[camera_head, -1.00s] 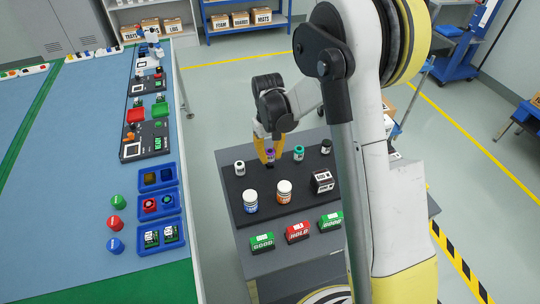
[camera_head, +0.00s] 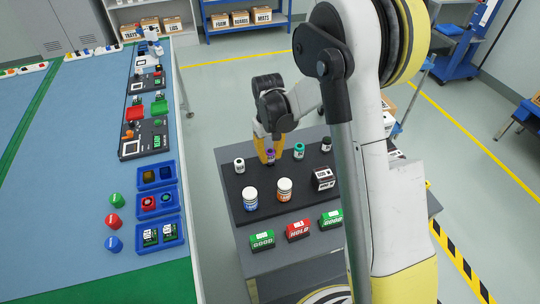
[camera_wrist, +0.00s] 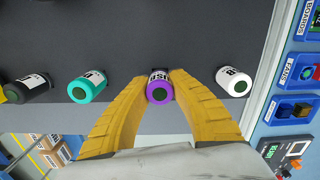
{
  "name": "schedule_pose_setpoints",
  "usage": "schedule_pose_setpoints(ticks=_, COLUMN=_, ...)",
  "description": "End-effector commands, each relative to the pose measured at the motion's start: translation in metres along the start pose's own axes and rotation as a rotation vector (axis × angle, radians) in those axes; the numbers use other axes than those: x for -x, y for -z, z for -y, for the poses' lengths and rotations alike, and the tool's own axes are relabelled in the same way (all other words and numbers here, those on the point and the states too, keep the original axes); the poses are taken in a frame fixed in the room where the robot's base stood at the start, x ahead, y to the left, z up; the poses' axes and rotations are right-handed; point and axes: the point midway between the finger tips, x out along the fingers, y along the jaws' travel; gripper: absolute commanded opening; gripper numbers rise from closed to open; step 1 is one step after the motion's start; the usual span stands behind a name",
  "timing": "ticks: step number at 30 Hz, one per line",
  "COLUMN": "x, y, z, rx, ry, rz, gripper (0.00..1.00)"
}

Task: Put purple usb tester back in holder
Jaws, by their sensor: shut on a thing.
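The purple usb tester (camera_head: 271,155) is a small cylinder with a purple top and a white label; in the wrist view the purple usb tester (camera_wrist: 159,88) shows between the fingers. My gripper (camera_head: 266,150), with yellow fingers, reaches down over the dark board (camera_head: 240,190). In the wrist view my gripper (camera_wrist: 160,95) is shut on the tester, one finger on each side. The tester stands at the board's back row, in line with its neighbours. Its underside is hidden, so I cannot tell whether it is seated in a holder or just above.
A teal-topped cylinder (camera_head: 299,151) and a black one (camera_head: 326,145) stand to the right, a white one (camera_head: 239,165) to the left. Two bottles (camera_head: 250,199) (camera_head: 284,190) and a dark box (camera_head: 323,179) stand in front. Green and red blocks (camera_head: 298,230) line the front.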

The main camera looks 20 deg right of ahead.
Motion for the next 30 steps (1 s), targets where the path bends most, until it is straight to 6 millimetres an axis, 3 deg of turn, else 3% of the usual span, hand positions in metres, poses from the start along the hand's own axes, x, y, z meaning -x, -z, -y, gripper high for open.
schedule_pose_setpoints(ticks=20, x=-0.014, y=0.001, z=0.0, rx=0.0, ry=0.0, rz=0.0, gripper=0.0)
schedule_pose_setpoints(ticks=21, x=-0.014, y=0.001, z=0.0, rx=0.0, ry=0.0, rz=0.0, gripper=0.29)
schedule_pose_setpoints(ticks=23, x=-0.014, y=0.001, z=0.0, rx=0.0, ry=0.0, rz=0.0, gripper=0.45)
schedule_pose_setpoints(ticks=30, x=-0.014, y=0.001, z=0.0, rx=0.0, ry=0.0, rz=0.0, gripper=0.45)
